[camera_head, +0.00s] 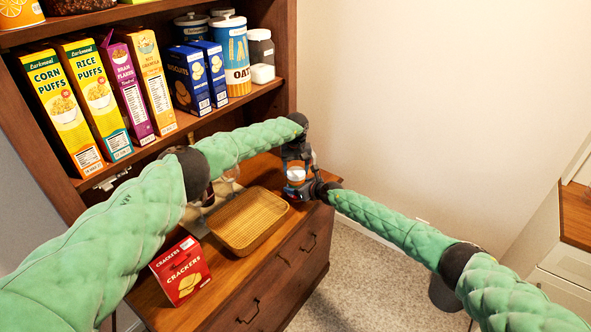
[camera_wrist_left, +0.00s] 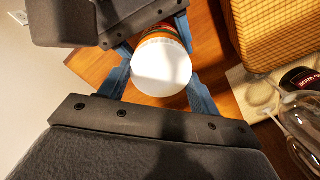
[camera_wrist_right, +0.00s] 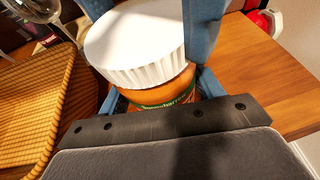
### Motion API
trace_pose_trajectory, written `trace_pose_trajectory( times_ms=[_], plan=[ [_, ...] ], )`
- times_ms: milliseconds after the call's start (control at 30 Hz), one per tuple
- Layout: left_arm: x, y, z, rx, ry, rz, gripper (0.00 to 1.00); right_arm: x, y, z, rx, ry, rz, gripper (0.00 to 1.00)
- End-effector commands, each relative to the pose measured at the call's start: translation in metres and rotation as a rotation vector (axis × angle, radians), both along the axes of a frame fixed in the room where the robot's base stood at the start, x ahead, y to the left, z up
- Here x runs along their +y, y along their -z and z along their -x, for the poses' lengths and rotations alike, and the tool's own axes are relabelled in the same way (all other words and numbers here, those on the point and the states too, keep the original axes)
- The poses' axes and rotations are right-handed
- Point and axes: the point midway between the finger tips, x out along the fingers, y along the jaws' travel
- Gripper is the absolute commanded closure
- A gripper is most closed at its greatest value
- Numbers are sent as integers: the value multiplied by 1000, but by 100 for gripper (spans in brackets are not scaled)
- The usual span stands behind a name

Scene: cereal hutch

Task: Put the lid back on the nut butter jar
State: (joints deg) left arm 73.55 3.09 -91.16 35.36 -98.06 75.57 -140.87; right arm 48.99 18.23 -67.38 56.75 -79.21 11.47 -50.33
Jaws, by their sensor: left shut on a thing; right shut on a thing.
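The nut butter jar (camera_wrist_right: 160,95) has an orange and green label and stands upright at the right end of the wooden counter. My right gripper (camera_head: 304,186) is shut around its side. The ribbed white lid (camera_wrist_right: 138,45) is at the jar's mouth, and its near-left edge seems to overhang the jar a little. My left gripper (camera_wrist_left: 160,75) comes from above and is shut on the lid, one blue finger on each side. The lid hides the jar's mouth, so I cannot tell whether it is fully seated. The lid also shows in the head view (camera_head: 296,173).
A woven tray (camera_head: 248,222) lies left of the jar, with a red crackers box (camera_head: 181,270) beyond it. Glasses (camera_wrist_left: 303,115) stand near the tray. The shelf above holds cereal boxes (camera_head: 62,105) and an oats canister (camera_head: 234,58). The counter's edge is close to the jar.

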Motion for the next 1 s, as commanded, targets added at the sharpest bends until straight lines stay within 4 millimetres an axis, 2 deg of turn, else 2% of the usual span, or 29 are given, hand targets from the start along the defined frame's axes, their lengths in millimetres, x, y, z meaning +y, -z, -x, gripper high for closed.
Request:
trace_pose_trajectory(
  times_ms=[200, 333, 500, 767, 800, 900, 1000],
  plan=[
    [1, -2, -2, -4, 291, -2, 58, 0, 1, 1, 0, -1, 1, 97],
    [1, -2, -2, -4, 418, -3, 58, 1, 1, 1, 1, -2, 1, 97],
    [1, -2, -2, -4, 482, -2, 58, 1, 1, 1, 1, -2, 2, 97],
    [1, -2, -3, -4, 483, -1, 58, 1, 1, 2, 2, -3, 1, 97],
    [1, -2, -3, -4, 483, -2, 32, 1, 1, 2, 2, -3, 1, 97],
    [1, -2, -2, -3, 483, -1, 16, 1, 1, 2, 2, -3, 1, 97],
    [0, -1, -2, -2, 484, 0, 16, 1, 1, 1, 2, -2, 1, 97]
  ],
)
